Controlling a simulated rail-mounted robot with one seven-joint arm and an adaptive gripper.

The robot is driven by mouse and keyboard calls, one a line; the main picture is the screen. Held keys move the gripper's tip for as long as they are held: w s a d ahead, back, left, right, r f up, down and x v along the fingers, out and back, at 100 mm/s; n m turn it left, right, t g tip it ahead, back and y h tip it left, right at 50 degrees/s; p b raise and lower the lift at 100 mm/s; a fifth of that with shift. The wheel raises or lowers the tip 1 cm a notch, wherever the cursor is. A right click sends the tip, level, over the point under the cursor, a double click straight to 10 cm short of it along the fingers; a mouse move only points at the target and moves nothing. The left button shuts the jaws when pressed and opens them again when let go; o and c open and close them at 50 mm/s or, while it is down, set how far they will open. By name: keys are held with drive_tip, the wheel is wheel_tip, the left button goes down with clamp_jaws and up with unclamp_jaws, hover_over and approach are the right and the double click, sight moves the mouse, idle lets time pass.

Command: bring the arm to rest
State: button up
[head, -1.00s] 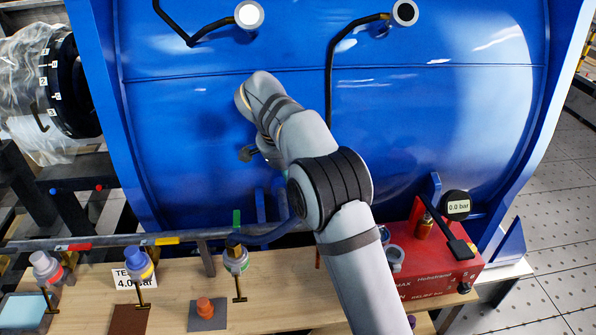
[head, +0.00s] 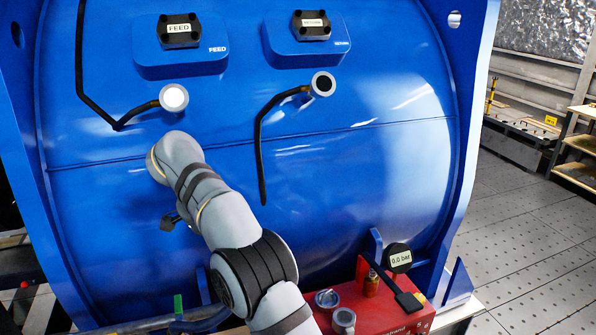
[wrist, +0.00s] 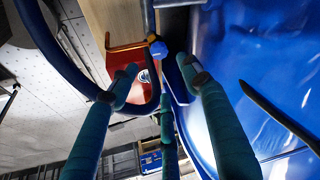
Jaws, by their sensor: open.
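My arm (head: 205,200) reaches up from the bottom of the head view, bent, in front of the large blue tank (head: 350,200). The blue tank wall (wrist: 240,55) fills the right of the wrist view. I cannot tell the exact gap between fingers and tank.
A red pump box (head: 385,310) with a gauge reading 0.0 bar (head: 399,258) stands at lower right. Two ports with black hoses (head: 262,160) stick out of the tank. A FEED block (head: 180,42) sits above. Open floor (head: 530,240) lies at right.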

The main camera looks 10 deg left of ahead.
drive_tip(key=x, duration=1.2)
drive_tip(key=shift+d, duration=0.1)
drive_tip(key=shift+s+r, duration=0.1)
